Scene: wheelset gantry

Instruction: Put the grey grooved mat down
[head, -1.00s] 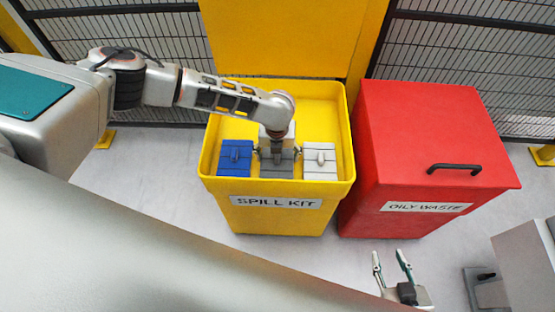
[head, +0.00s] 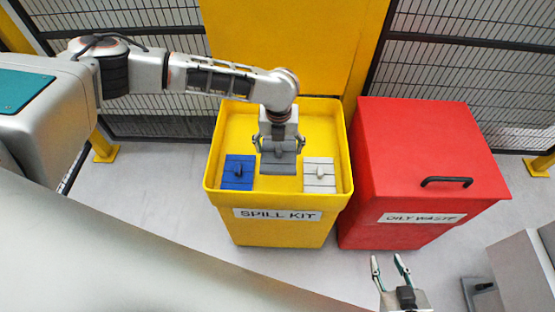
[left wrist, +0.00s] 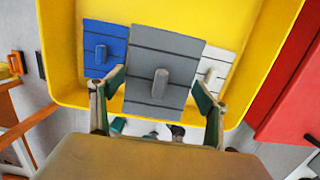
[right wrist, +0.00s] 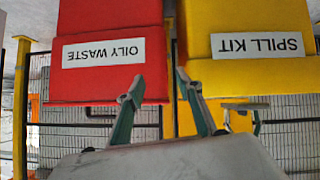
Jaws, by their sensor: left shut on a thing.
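The grey grooved mat (head: 279,160) is held by my left gripper (head: 279,146) above the yellow spill kit bin (head: 212,180). In the left wrist view the mat (left wrist: 166,52), with a raised grip on its face, sits between the two fingers (left wrist: 160,92) and looks larger than the mats behind it. A blue mat (head: 238,173) lies in the bin to its left and a white mat (head: 319,174) to its right. My right gripper (head: 391,262) is empty, its fingers apart, in front of the bins; it also shows in the right wrist view (right wrist: 155,85).
A closed red oily waste bin (head: 425,150) with a black handle stands right beside the yellow bin. A mesh fence (head: 465,75) and a yellow panel (head: 285,45) stand behind. A grey box (head: 525,265) is at the lower right. Pale floor lies in front.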

